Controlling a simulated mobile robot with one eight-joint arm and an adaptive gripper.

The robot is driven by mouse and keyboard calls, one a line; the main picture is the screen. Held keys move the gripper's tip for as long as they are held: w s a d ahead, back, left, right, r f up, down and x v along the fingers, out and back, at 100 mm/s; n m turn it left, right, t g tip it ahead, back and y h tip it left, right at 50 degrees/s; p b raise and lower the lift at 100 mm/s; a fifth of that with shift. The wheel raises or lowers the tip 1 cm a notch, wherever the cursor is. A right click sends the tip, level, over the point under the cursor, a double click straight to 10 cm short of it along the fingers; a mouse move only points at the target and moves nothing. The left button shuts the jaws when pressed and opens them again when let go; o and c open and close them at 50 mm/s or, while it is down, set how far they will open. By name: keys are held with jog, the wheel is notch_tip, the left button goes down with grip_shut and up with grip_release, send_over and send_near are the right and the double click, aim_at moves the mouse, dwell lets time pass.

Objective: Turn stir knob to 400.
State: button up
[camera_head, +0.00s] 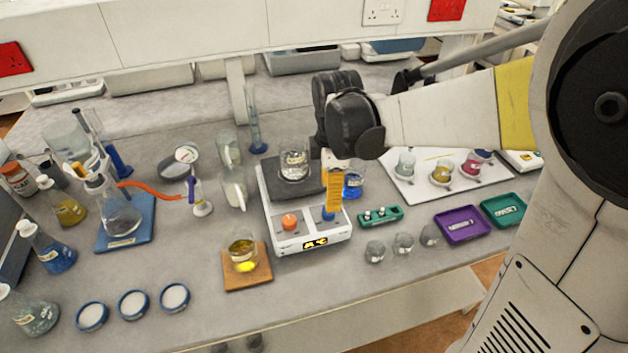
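The white stirring hotplate (282,241) stands in the middle of the bench. Its front panel has an orange-red knob (289,222) on the left and a blue knob (328,215) on the right. The labels are too small to read, so I cannot tell which is the stir knob. A small display (315,243) shows yellow digits that I cannot read. My gripper (333,205) points down at the blue knob, its orange ridged finger just above or touching it. One finger covers the rest, so its opening is hidden.
A beaker of clear liquid (294,163) stands on the hotplate's dark top. A blue-liquid beaker (353,183) stands close right of my gripper. A beaker on a wooden pad (247,280) is at front left, a green rack (380,215) at right.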

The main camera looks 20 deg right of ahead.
jog(key=f+b, duration=0.2)
jog(key=f, duration=0.5)
jog(key=shift+w, duration=0.2)
grip_shut()
